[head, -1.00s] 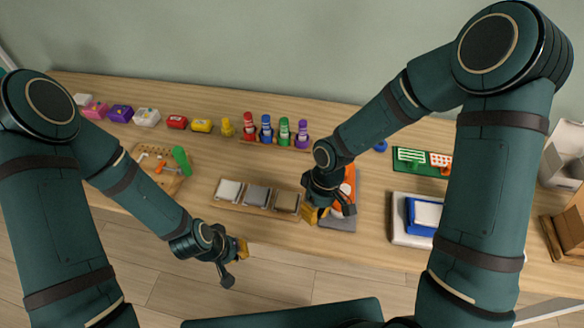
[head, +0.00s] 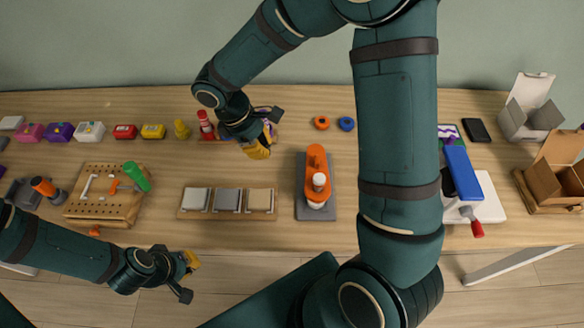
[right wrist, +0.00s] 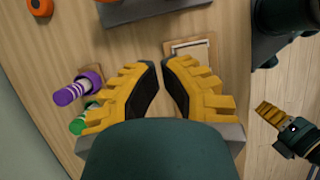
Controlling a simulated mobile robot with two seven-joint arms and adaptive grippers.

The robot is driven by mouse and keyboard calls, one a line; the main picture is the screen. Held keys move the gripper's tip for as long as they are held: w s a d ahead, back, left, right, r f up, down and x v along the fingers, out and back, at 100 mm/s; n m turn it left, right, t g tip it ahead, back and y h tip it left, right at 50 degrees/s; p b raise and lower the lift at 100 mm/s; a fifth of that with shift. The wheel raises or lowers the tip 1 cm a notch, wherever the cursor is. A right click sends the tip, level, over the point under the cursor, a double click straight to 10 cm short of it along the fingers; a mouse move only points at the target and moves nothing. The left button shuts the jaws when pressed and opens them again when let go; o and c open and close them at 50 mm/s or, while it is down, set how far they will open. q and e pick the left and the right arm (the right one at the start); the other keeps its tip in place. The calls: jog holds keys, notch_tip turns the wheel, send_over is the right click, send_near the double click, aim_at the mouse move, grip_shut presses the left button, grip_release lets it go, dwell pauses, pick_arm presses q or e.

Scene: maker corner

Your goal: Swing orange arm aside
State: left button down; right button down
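The orange arm (head: 316,165) lies lengthwise over a grey base (head: 328,212) near the table's middle. White round parts show at its near end. My right gripper (head: 260,147) hangs above the table, left of the orange arm's far end and apart from it. In the right wrist view its yellow fingers (right wrist: 162,72) show a narrow gap with only tabletop between them. The grey base (right wrist: 135,10) shows at that view's top edge; the orange arm does not show clearly there. My left gripper (head: 190,277) is off the table's front edge; its finger gap is unclear.
A tray of three tiles (head: 228,215) lies left of the base. An orange ring (head: 321,122) and a blue ring (head: 346,124) lie behind it. Markers, one red (head: 205,124), stand under my right forearm. A pegboard (head: 105,208) is left. Bare wood surrounds the base.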

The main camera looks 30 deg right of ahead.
aim_at(317, 170)
jog(key=b+x, duration=0.2)
jog(key=x, duration=0.8)
jog(key=shift+f+b, duration=0.15)
jog(key=shift+b, duration=0.2)
jog(key=shift+s+d, duration=0.5)
jog(key=shift+d, duration=0.35)
jog(key=shift+s+d, duration=0.55)
jog(key=shift+d, duration=0.25)
